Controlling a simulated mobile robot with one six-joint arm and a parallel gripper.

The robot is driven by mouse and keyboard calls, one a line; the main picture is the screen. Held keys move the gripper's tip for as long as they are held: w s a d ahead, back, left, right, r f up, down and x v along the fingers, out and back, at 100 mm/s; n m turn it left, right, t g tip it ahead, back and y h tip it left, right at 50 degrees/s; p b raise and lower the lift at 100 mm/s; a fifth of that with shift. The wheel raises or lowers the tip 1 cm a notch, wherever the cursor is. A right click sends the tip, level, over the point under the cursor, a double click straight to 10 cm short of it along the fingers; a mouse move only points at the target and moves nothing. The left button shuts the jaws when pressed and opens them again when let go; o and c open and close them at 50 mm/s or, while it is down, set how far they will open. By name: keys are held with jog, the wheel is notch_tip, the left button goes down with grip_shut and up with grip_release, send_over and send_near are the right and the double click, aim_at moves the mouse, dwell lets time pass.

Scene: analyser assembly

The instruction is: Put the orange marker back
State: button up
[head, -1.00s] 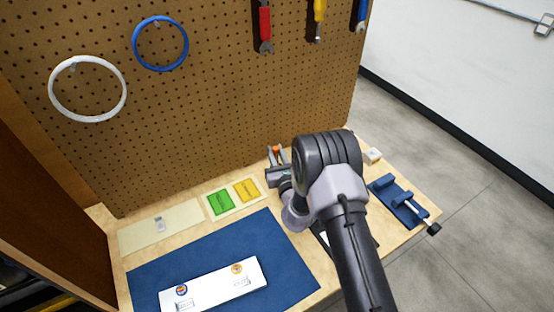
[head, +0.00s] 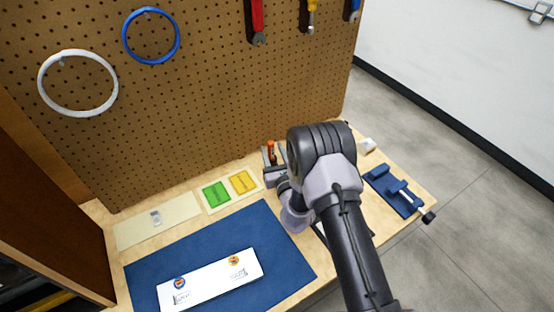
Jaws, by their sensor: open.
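The orange marker (head: 270,149) shows at the back of the bench near the pegboard, as a small upright orange piece; its lower part is hidden behind my gripper. My gripper (head: 273,156) is open, with its fingertips pointing toward the pegboard, close around or just in front of the marker. I cannot tell whether either finger touches it. My own arm hides the bench area below and right of the gripper, so whatever holds the marker is not clear.
A blue mat (head: 215,240) carries a white plate (head: 208,281) with two round connectors. A card with green and yellow pads (head: 230,191) and a cream strip (head: 185,216) lie behind it. A blue vise (head: 393,190) sits at right. Tools and rings hang on the pegboard (head: 200,110).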

jog(key=p+v, duration=0.1)
jog(key=v, duration=0.9)
jog(key=a+r+n+g+y, duration=0.3)
jog(key=a+r+n+y, duration=0.35)
jog(key=r, duration=0.65)
jog(key=s+a+r+n+g+y, duration=0.3)
jog(key=s+r+n+g, duration=0.2)
jog(key=s+r+g, duration=0.15)
jog(key=s+a+r+n+g+y, duration=0.2)
jog(key=s+a+r+n+g, duration=0.25)
jog(key=s+r, duration=0.35)
jog(key=s+d+n+g+h, duration=0.3)
jog(key=s+d+n+h, duration=0.5)
jog(key=s, duration=0.6)
jog(key=d+n+t+h, duration=0.3)
jog(key=d+t+h, duration=0.2)
jog(key=d, duration=1.2)
jog(key=shift+s+d+n+t+h, duration=0.2)
jog(key=shift+s+n+t+h, duration=0.15)
jog(key=shift+h, duration=0.8)
